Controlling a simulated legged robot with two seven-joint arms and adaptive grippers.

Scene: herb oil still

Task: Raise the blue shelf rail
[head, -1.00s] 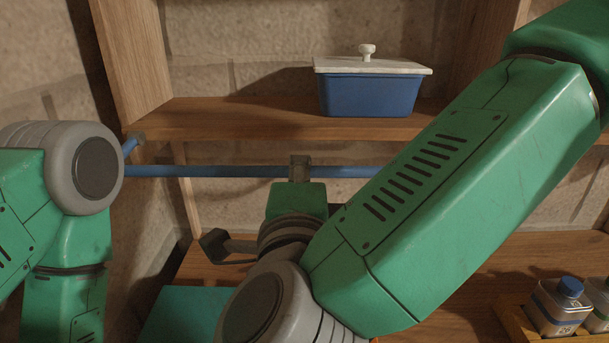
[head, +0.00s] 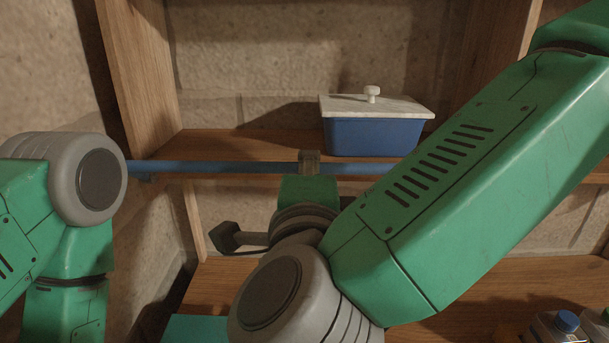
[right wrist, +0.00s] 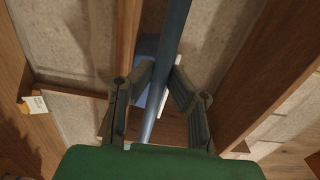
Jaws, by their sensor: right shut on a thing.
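The blue shelf rail (head: 220,168) runs level across the front edge of the upper wooden shelf (head: 240,143) in the head view. My right gripper (head: 309,160) is shut on the rail near the middle of its visible length. In the right wrist view the rail (right wrist: 173,40) passes between the two fingers of my right gripper (right wrist: 163,78). The rail's right part is hidden behind my right arm. My left arm is at the left of the head view, and its gripper is not seen.
A blue box (head: 372,135) with a white knobbed lid (head: 375,106) stands on the upper shelf behind the rail. A blue-capped bottle (head: 560,326) stands at the lower right. A wooden upright (head: 140,70) bounds the shelf on the left.

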